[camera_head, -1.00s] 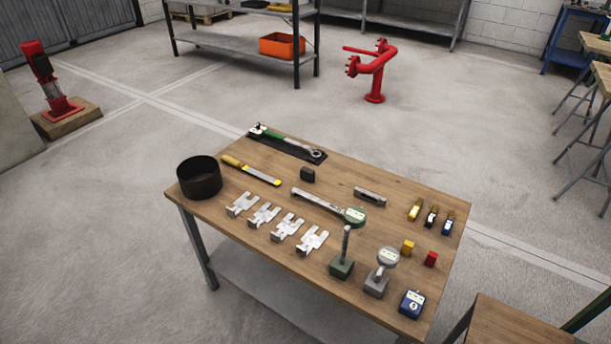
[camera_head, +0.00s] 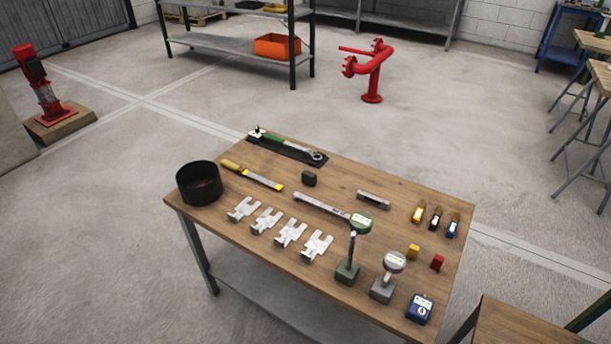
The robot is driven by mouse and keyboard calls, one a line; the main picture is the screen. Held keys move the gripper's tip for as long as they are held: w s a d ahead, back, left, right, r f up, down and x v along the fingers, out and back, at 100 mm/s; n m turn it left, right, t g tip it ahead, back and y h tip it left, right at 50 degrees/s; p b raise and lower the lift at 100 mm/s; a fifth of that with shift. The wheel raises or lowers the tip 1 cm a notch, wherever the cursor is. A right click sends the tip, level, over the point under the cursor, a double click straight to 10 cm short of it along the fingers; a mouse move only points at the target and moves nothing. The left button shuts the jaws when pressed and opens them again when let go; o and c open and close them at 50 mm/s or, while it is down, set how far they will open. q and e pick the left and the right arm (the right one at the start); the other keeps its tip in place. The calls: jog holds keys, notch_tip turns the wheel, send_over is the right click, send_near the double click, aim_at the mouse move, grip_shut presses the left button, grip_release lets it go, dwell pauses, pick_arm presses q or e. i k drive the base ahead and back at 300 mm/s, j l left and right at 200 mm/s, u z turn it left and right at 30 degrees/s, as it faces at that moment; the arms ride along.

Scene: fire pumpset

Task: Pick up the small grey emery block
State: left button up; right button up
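A small dark grey block (camera_head: 309,179), which looks like the emery block, lies on the wooden table (camera_head: 335,180) toward its back middle. It sits between the yellow-handled file (camera_head: 252,175) and the grey bar tool (camera_head: 373,200), apart from both. Nothing covers it. Neither of my grippers shows in the head view.
A black round bin (camera_head: 199,183) stands at the table's left corner. Several silver shims (camera_head: 267,220) lie along the front. Gauges on stands (camera_head: 382,290) occupy the front right.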

aim_at(308, 178)
jog(key=i+j, duration=0.2)
jog(key=j, duration=0.15)
jog(key=i+j+z, duration=0.1)
jog(key=j, duration=0.2)
jog(key=i+j, duration=0.4)
jog(key=j, duration=0.3)
jog(key=i+j+z, duration=0.1)
jog(key=j, duration=0.25)
jog(key=i, duration=0.1)
